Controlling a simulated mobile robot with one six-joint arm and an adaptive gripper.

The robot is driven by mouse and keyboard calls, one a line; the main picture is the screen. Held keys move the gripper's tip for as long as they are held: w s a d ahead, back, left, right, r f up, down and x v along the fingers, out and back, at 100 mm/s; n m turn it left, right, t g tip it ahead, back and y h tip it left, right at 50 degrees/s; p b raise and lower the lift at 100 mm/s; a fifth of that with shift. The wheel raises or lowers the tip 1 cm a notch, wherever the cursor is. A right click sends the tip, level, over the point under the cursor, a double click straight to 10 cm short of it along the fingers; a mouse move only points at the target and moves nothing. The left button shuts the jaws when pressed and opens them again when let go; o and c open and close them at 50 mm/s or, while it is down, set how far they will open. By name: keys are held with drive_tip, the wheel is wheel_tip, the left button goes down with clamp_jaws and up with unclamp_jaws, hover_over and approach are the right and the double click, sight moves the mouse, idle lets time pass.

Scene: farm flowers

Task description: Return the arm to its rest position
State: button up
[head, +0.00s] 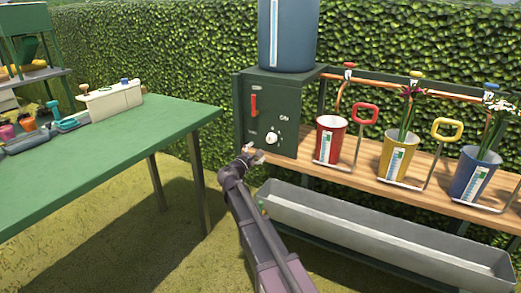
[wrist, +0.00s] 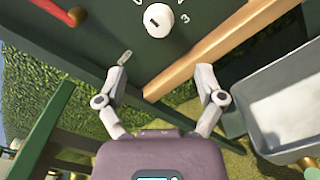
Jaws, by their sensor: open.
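My arm reaches up and forward from the bottom of the head view. My gripper (head: 250,152) is at the lower front of the dark green control box (head: 258,100), just below its white knob (head: 272,138). In the wrist view my gripper (wrist: 164,78) has its two fingers spread wide apart, with nothing held between them. The white knob (wrist: 158,21) shows beyond the fingertips, apart from them. The edge of the wooden shelf (wrist: 210,50) passes behind the fingers. Whether a finger touches the box cannot be told.
A red lever (head: 254,105) is on the box, below a blue tank (head: 288,35). Red (head: 331,139), yellow (head: 398,157) and blue (head: 474,173) buckets stand on the shelf; the yellow and blue hold flowers. A grey trough (head: 380,235) lies below. A green table (head: 110,150) is left, with grass between.

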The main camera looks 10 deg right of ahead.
drive_tip(key=shift+s+a, duration=0.15)
drive_tip(key=shift+s, duration=0.1)
drive_tip(key=s+d+f+m+g+y+p, duration=0.1)
drive_tip(key=s+d+f+m+g, duration=0.45)
drive_tip(key=s, duration=0.25)
drive_tip(key=s+d+f+m+g+y, duration=0.1)
drive_tip(key=s+d+f+m+g, duration=0.3)
drive_tip(key=s+d+f+m, duration=0.4)
drive_tip(key=s+a+f+m+g+y, duration=0.2)
drive_tip(key=s+a+m+g+y, duration=0.15)
drive_tip(key=s, duration=0.65)
drive_tip(key=s+a+f+m+g+y, duration=0.1)
drive_tip(key=s+a+m+g+y, duration=0.3)
drive_tip(key=s, duration=0.6)
wheel_tip(320, 180, up, 38)
drive_tip(key=w+d+n+t+y+p, duration=0.1)
drive_tip(key=t+p, duration=0.1)
drive_tip(key=p, duration=3.7)
drive_tip(key=shift+d, duration=0.4)
drive_tip(key=shift+f, duration=0.1)
drive_tip(key=shift+c, duration=0.2)
